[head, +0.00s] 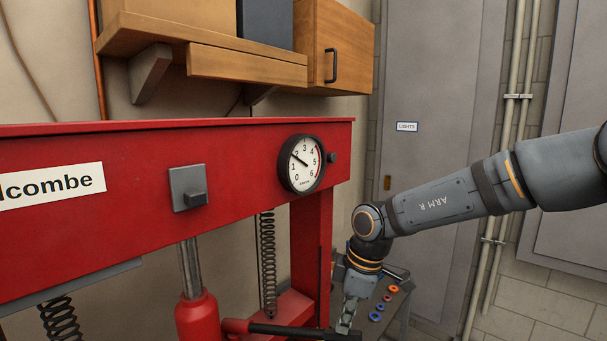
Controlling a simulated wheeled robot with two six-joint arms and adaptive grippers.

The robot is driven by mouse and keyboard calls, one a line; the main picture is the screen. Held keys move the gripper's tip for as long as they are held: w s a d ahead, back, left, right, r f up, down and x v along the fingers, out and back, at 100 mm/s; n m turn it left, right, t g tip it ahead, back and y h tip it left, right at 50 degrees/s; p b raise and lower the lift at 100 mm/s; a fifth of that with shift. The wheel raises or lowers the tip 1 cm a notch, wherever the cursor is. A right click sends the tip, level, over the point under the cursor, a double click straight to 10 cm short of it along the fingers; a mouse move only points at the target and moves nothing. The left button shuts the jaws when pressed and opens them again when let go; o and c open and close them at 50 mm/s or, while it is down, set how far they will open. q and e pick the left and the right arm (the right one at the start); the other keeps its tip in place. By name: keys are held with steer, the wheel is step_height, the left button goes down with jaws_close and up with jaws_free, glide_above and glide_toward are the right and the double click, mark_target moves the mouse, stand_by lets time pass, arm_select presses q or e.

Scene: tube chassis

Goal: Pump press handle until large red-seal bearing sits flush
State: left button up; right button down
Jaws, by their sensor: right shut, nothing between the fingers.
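The black press handle (290,330) runs nearly level from a red socket beside the red jack (196,316) toward the right. My right gripper (346,318) points down at the handle's far right end. It is shut with nothing held; its fingertips are above or against the handle, and I cannot tell if they touch. The red press frame (130,190) fills the left. The round pressure gauge (301,163) on its beam has its needle near 2. I cannot see the large red-seal bearing seated in the press; that area is below the picture. My left gripper is out of view.
A small bench (395,300) behind my right gripper carries several orange, red and blue rings. Coil springs (267,260) hang under the beam. A wooden shelf and cabinet (335,50) are above. A grey door (430,120) and pipes line the back wall.

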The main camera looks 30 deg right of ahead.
steer(key=shift+f+b, duration=6.25)
steer(key=shift+f, duration=0.25)
step_height(320, 180, up, 16)
steer(key=p, duration=1.5)
steer(key=shift+f, duration=0.25)
steer(key=shift+f, duration=0.1)
step_height(320, 180, up, 5)
steer(key=p, duration=0.5)
steer(key=shift+w+f, duration=0.1)
